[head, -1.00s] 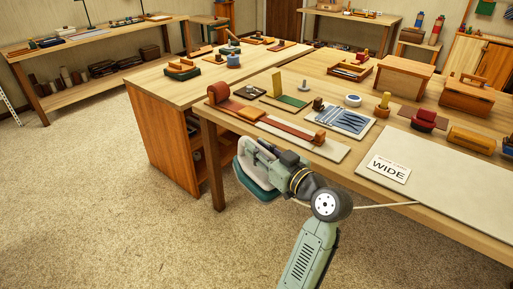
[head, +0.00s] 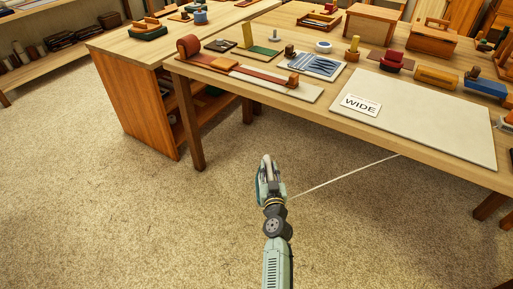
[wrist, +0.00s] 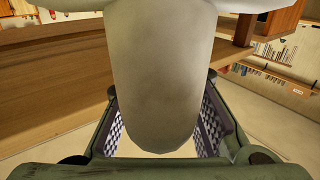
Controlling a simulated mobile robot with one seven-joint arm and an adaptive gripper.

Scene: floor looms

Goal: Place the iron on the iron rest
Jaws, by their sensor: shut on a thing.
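The iron (head: 262,186), with a pale handle and a blue-green lower part, is held over the open floor in front of the bench. My gripper (head: 271,199) is shut on it. In the wrist view the pale handle (wrist: 155,80) stands between my two green fingers (wrist: 158,138) with their checkered pads and hides much of the scene. In the head view the iron appears narrow, pointing away from me. A thin pale cord runs from near my gripper up to the bench edge. I cannot tell which item on the benches is the iron rest.
The near bench (head: 330,112) holds a pale board (head: 440,120) with a WIDE card (head: 361,105), a leather strip (head: 262,79) and a tool tray (head: 316,66). A second bench (head: 120,40) stands at the left. Carpet floor (head: 130,220) is clear around my arm.

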